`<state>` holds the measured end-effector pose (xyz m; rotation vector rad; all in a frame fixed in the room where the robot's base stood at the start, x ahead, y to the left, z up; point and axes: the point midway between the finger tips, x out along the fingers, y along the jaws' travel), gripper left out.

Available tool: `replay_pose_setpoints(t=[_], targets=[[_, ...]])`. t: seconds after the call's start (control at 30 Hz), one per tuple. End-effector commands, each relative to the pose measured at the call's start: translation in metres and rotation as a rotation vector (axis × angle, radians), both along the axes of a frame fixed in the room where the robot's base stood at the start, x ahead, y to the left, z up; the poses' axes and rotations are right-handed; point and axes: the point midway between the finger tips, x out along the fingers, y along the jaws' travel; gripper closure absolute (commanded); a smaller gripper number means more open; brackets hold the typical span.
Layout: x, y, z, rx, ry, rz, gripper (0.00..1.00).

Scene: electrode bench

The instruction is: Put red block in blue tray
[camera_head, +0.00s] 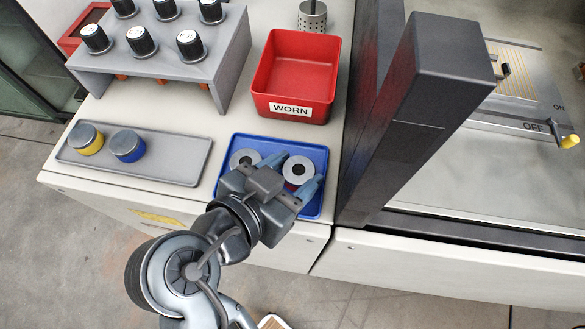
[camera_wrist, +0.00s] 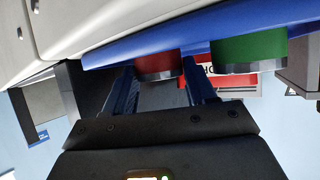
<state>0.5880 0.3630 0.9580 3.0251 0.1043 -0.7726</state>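The blue tray (camera_head: 226,196) lies on the bench's front part. Two round pieces with grey tops and dark centre holes stand in it. The right one is the red block (camera_head: 298,170), round and red-sided; it also shows in the wrist view (camera_wrist: 160,64). My gripper (camera_head: 295,172) reaches into the tray, its two blue fingers on either side of the red block. In the wrist view the fingertips (camera_wrist: 159,70) are very close to its sides; whether they press on it cannot be told. The left piece (camera_head: 245,160) appears green in the wrist view (camera_wrist: 248,50).
A red bin labelled WORN (camera_head: 291,110) stands behind the blue tray. A grey tray (camera_head: 185,163) with a yellow piece (camera_head: 85,139) and a blue piece (camera_head: 127,146) lies left. A grey rack (camera_head: 165,65) stands behind it. A dark post (camera_head: 420,110) rises on the right.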

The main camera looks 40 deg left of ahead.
Motion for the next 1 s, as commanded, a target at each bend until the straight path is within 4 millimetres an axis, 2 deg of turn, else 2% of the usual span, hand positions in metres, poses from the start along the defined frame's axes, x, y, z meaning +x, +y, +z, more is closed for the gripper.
replay_pose_setpoints(t=[0.37,0.43,0.57,0.8,1.0], targets=[[0.000,0.000,0.004,0.000,0.000,0.000,0.37],[-0.005,0.000,0.005,0.001,-0.001,0.002,0.37],[-0.023,-0.001,0.014,0.001,0.000,0.003,0.37],[-0.067,-0.003,0.039,0.003,-0.001,0.004,0.37],[-0.094,-0.005,0.054,0.001,-0.001,0.003,0.37]])
